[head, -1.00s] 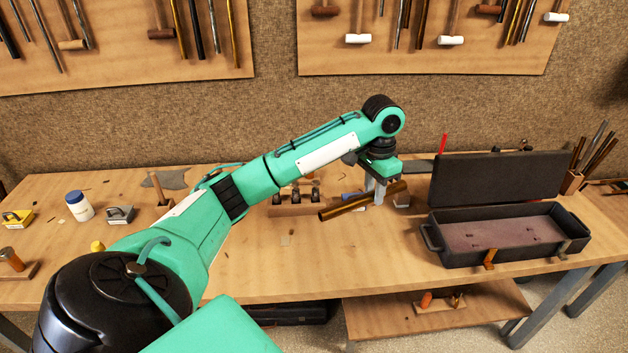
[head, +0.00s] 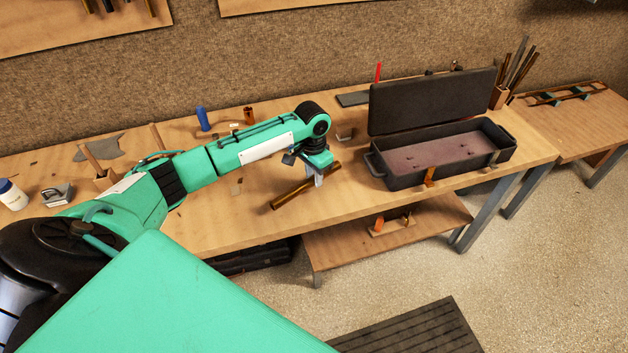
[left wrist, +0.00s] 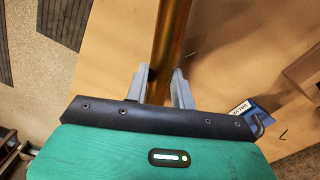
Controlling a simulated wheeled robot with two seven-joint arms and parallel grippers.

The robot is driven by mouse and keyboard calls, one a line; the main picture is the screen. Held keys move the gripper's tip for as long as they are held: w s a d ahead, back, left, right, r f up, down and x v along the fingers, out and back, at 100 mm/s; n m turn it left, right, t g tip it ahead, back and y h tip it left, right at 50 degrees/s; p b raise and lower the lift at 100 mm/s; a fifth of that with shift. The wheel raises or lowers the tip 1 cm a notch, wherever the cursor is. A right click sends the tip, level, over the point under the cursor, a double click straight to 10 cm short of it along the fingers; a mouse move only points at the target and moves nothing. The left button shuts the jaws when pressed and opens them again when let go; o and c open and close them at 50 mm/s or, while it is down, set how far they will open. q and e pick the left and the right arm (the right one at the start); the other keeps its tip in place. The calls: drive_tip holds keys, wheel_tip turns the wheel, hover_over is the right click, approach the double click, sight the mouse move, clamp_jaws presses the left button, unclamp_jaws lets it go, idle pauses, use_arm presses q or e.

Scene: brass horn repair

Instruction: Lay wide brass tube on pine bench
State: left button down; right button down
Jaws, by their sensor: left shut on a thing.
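In the left wrist view the tube (left wrist: 173,35) runs away from between the two grey fingers (left wrist: 164,84). The tube appears over the front part of the long pale wooden bench (head: 225,232); I cannot tell whether it touches the top. A second, lower wooden bench (head: 578,125) stands at the far right. My right gripper is not in view.
The open case (head: 410,178) stands on the bench right of the tube, its lid up behind. A shelf (head: 345,246) sits below the bench.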

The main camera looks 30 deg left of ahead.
sight(313, 176)
use_arm(q)
drive_tip(key=shift+f, duration=1.4)
drive_tip(key=c, duration=1.2)
unclamp_jaws()
drive_tip(key=shift+f, duration=0.15)
drive_tip(key=shift+o, duration=0.2)
drive_tip(key=r, duration=0.8)
drive_tip(key=r+b, duration=0.1)
drive_tip(key=r, duration=0.3)
drive_tip(key=shift+w+a+r, duration=0.1)
drive_tip(key=shift+a+r, duration=0.1)
drive_tip(key=shift+a, duration=0.05)
drive_tip(key=shift+f, duration=0.1)
